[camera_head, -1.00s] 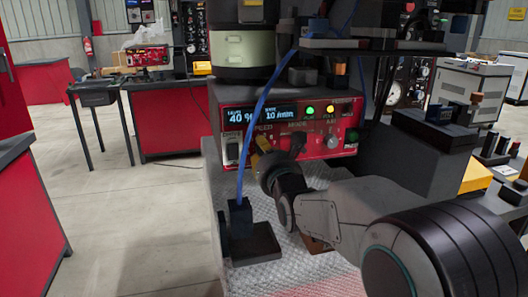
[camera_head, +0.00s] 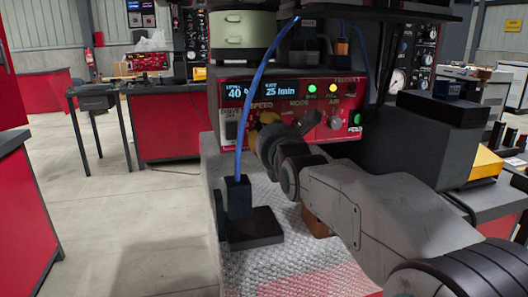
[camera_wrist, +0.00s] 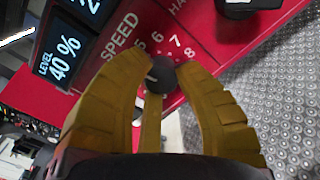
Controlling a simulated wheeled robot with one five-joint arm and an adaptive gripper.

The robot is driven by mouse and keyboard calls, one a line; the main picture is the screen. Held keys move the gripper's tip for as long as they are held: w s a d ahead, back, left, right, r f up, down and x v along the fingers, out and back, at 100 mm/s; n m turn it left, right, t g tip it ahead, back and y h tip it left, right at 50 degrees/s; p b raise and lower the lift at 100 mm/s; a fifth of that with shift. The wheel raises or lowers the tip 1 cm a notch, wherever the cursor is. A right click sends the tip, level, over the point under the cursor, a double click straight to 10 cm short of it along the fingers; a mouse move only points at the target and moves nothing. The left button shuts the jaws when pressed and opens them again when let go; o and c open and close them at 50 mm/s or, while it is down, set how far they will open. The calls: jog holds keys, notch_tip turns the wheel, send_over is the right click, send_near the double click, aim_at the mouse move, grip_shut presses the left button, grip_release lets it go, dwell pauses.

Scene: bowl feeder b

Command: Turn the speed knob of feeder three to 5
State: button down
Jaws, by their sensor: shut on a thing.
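A red control box (camera_head: 290,98) carries the SPEED knob, a dark round knob (camera_wrist: 161,76) in the wrist view. My gripper (camera_wrist: 170,72) has its yellow fingers closed on either side of it. Printed numbers 5, 6, 7 and 8 show above the knob; the lower numbers are hidden by a finger. A short pale mark shows on the knob's left side, away from the 5. In the head view my gripper (camera_head: 262,128) covers the knob. The display (camera_head: 262,90) reads level 40 % and rate 25 /min. No feeder number is readable.
A MODE knob (camera_head: 308,120) and an AIR knob (camera_head: 335,122) sit right of my gripper. A DRIVE switch (camera_head: 231,130) is at left. A blue cable (camera_head: 246,120) runs down to a dark block (camera_head: 238,195) in front of the panel. Open floor lies at left.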

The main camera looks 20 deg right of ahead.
jog(key=shift+d+r+m+b, duration=0.1)
jog(key=shift+r+m+b, duration=0.05)
jog(key=shift+m+b, duration=1.15)
jog(key=shift+r+m+b, duration=0.1)
jog(key=shift+m+b, duration=1.1)
jog(key=shift+b, duration=0.05)
jog(key=c, duration=1.3)
grip_release()
jog(key=o, duration=0.4)
jog(key=shift+f, duration=0.1)
jog(key=shift+f, duration=0.1)
jog(key=s, duration=1.2)
